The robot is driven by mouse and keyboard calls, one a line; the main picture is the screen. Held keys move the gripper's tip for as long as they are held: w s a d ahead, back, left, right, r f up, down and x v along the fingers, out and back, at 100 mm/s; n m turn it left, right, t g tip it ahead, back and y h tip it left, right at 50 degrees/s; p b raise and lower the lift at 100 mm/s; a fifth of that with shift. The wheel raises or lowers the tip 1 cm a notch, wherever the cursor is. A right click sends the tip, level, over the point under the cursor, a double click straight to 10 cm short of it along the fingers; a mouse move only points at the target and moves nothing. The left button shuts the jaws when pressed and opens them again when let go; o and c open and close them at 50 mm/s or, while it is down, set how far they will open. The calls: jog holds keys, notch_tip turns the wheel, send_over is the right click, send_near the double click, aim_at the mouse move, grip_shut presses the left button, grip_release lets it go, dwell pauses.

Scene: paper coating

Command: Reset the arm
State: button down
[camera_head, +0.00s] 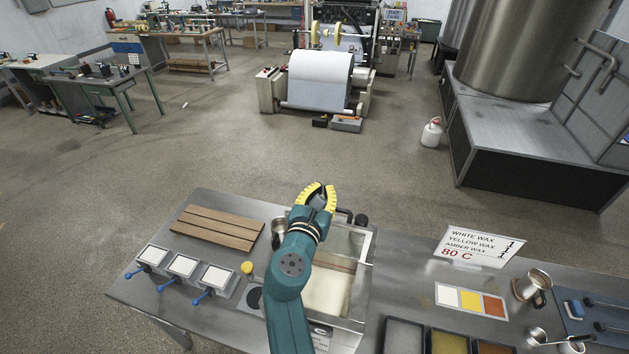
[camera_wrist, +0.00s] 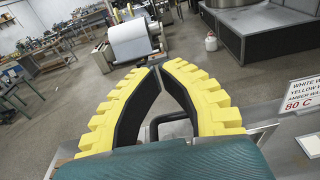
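My gripper (camera_head: 324,188) is at the end of my raised teal arm, above the far edge of the steel bench (camera_head: 188,279). It has yellow ribbed fingers with dark inner pads. In the wrist view the gripper (camera_wrist: 157,68) shows its fingertips very close together, with a gap between the pads nearer the palm. Nothing is held between them. Whether the tips touch is unclear. My arm crosses over a rectangular basin (camera_head: 355,290) and hides part of it.
Wooden slats (camera_head: 217,228) and blue-handled white plates (camera_head: 184,266) lie left on the bench. A metal cup (camera_head: 278,234) is beside my arm. A wax sign (camera_head: 479,246), colour swatch card (camera_head: 470,301) and metal jug (camera_head: 532,287) are right. Open floor lies beyond, before a paper-roll machine (camera_head: 319,80).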

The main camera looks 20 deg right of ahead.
jog(key=s+a+r+m+t+y, duration=0.2)
jog(key=s+a+r+m+y, duration=0.1)
jog(key=s+r+m, duration=0.5)
jog(key=s+a+r+m+t+y, duration=0.3)
jog(key=s+a+r+m, duration=0.2)
jog(key=s+r+m, duration=0.3)
jog(key=s+a+r+m+t+y, duration=0.3)
jog(key=s+r+m, duration=0.5)
jog(key=m, duration=0.5)
jog(key=shift+a+r+y, duration=0.3)
jog(key=shift+a+r, duration=0.5)
jog(key=shift+r, duration=0.05)
